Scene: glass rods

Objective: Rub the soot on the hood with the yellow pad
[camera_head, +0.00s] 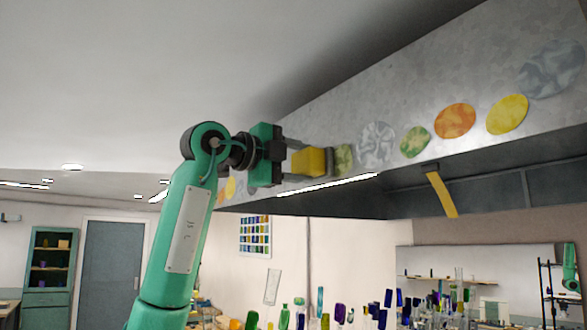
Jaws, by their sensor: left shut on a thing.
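The metal hood (320,115) runs from the middle to the upper right, its slanted face marked with round mottled patches. A grey, smoky patch (376,144) lies just right of my gripper, and a larger grey-blue one (552,68) is at the far right; I cannot tell which is the soot. My left gripper (312,161) is shut on the yellow pad (309,161), held at the hood's lower face beside a green patch (343,158). I cannot tell whether the pad touches the metal. The pad partly hides what is behind it. My right gripper is out of view.
Green (415,141), orange (455,120) and yellow (507,114) patches lie farther right on the hood. A yellow strip (441,194) hangs below its edge. Coloured glass pieces (340,313) stand below. A green cabinet (48,275) stands at the far left.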

